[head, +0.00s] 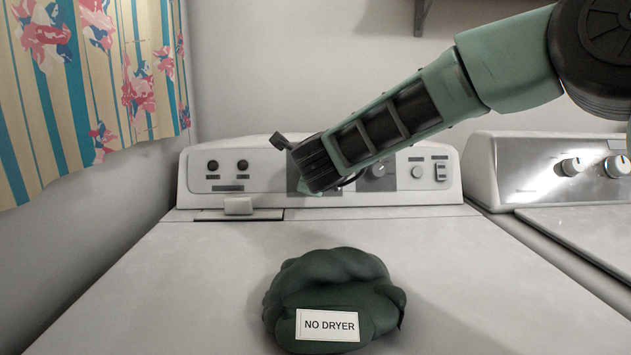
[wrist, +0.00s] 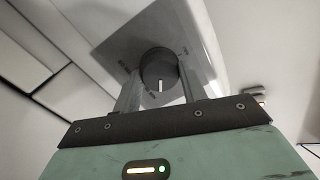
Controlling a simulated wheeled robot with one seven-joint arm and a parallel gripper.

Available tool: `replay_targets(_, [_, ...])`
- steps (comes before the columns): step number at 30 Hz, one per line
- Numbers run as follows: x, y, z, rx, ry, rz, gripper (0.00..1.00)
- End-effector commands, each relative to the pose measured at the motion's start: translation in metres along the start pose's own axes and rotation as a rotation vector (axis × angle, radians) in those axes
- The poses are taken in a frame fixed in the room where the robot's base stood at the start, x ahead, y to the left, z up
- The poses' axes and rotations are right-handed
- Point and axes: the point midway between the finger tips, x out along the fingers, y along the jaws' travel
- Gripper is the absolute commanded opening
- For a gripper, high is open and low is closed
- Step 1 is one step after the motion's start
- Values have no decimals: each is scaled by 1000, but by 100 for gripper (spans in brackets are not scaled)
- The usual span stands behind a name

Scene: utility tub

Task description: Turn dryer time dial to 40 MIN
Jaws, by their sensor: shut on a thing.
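The time dial (wrist: 158,68) is a round dark knob with a white pointer line, set on a grey plate (wrist: 185,35) with small print I cannot read. My gripper (wrist: 160,76) is shut on the dial, one finger on each side of it. The pointer line faces the bottom of the wrist view, towards the gripper body. In the head view my gripper (head: 312,175) is at the middle of the back control panel (head: 270,181) and hides the dial.
A dark green bundle (head: 335,285) labelled "NO DRYER" lies on the white top. Another appliance (head: 560,170) stands right; a striped curtain (head: 95,90) hangs left.

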Motion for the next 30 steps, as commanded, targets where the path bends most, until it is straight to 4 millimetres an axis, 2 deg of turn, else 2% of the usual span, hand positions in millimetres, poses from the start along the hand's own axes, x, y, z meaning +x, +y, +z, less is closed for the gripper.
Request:
replay_targets(6, [0,2,1,157,6,-7,19])
replay_targets(15, [0,0,1,285,14,-10,19])
replay_targets(30, [-1,-3,2,318,14,-12,19])
